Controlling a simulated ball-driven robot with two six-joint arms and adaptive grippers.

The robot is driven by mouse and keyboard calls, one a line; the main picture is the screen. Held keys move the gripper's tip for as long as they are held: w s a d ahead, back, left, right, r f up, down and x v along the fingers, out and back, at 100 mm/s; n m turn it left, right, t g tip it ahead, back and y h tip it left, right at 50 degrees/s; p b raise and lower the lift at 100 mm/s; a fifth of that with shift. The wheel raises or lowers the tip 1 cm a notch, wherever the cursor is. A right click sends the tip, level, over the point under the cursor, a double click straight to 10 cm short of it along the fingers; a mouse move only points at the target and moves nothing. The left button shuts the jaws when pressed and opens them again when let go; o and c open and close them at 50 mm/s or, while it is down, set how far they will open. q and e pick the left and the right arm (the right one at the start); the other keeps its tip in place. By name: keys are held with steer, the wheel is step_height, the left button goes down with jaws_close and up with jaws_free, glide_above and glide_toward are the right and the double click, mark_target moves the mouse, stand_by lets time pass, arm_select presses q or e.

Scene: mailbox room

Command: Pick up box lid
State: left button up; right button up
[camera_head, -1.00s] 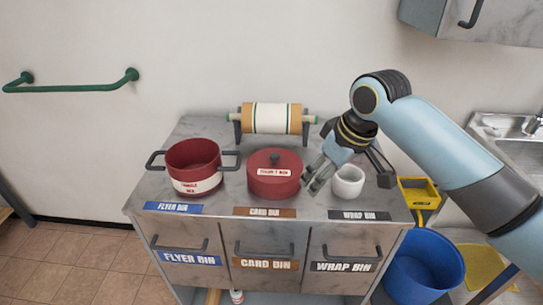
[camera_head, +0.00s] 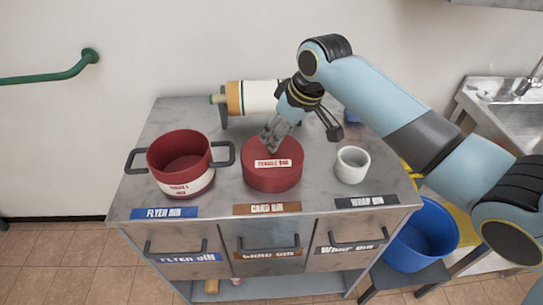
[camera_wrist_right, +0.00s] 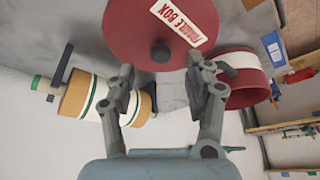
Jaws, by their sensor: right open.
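The box lid (camera_head: 272,178) is a round dark red lid with a white label, lying on the counter at its middle. In the right wrist view the lid (camera_wrist_right: 130,30) shows at the top with its dark round knob (camera_wrist_right: 160,52). My right gripper (camera_head: 270,142) is over the back edge of the lid and hides the knob in the head view. In the wrist view its two fingers (camera_wrist_right: 163,80) are spread, with the knob ahead between their tips and nothing held. My left gripper is not in view.
A red pot (camera_head: 182,162) with two handles stands left of the lid. A white cup (camera_head: 352,164) stands to its right. A paper roll on a holder (camera_head: 258,97) is behind. The counter (camera_head: 225,203) in front is clear.

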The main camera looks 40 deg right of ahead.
mark_target(272, 157)
steer(key=x, duration=0.4)
steer(key=shift+a+p, duration=0.15)
steer(key=shift+p, duration=0.15)
steer(key=shift+w+f, duration=0.2)
steer(key=shift+f, duration=0.2)
steer(key=c, duration=0.4)
jaws_close()
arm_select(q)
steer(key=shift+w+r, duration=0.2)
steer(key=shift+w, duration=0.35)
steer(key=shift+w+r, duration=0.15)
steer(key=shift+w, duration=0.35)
